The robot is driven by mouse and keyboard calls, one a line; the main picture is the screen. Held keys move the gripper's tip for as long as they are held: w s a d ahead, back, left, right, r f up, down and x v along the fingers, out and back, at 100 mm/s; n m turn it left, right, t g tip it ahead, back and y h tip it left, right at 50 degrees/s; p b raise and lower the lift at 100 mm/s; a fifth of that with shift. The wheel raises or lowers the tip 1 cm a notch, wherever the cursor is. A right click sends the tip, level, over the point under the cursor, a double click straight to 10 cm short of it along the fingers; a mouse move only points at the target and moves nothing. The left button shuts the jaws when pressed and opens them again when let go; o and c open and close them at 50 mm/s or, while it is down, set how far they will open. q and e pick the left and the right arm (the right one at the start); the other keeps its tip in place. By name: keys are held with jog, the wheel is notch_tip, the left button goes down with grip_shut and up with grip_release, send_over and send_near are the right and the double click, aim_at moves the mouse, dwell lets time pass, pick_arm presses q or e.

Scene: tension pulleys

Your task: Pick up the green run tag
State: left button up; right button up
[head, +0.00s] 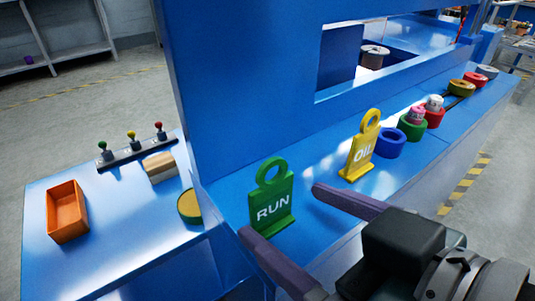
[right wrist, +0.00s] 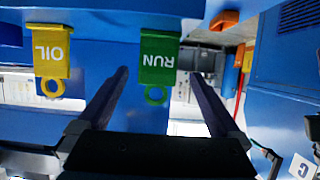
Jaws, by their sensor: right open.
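The green run tag (head: 270,204) stands upright on the blue ledge in the head view, its ring on top and white RUN lettering facing me. In the right wrist view the green run tag (right wrist: 159,60) appears upside down, ring downward, between the two fingers. My right gripper (head: 280,212) is open, with its dark purple fingers spread in front of the tag, one toward each side. In the right wrist view the right gripper (right wrist: 158,80) is open and empty. I see no contact with the tag. My left gripper is not in view.
A yellow OIL tag (head: 361,148) stands right of the green tag. Blue ring (head: 390,143), green ring (head: 412,127) and other coloured rings line the ledge farther right. A blue panel (head: 250,80) rises behind. An orange tray (head: 67,212) and a lever strip (head: 135,155) are at left.

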aim_at(276, 201)
jog(key=x, duration=0.2)
jog(key=shift+w+f+b, duration=0.2)
jog(key=shift+w+b, duration=0.15)
jog(key=shift+w, duration=0.1)
jog(key=shift+w+a+f, duration=0.1)
jog(key=shift+w+a, duration=0.05)
jog(key=shift+w, duration=0.1)
jog(key=b+x, duration=0.2)
jog(key=x, duration=0.2)
jog(key=shift+w+a+f+b, duration=0.1)
jog(key=shift+a+f+b, duration=0.1)
jog(key=shift+f+b, duration=0.15)
jog(key=shift+w+a, duration=0.25)
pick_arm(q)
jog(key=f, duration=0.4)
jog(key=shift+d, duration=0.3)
pick_arm(e)
jog(key=shift+c, duration=0.2)
jog(key=c, duration=1.3)
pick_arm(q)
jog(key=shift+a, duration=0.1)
pick_arm(e)
jog(key=shift+r, duration=0.1)
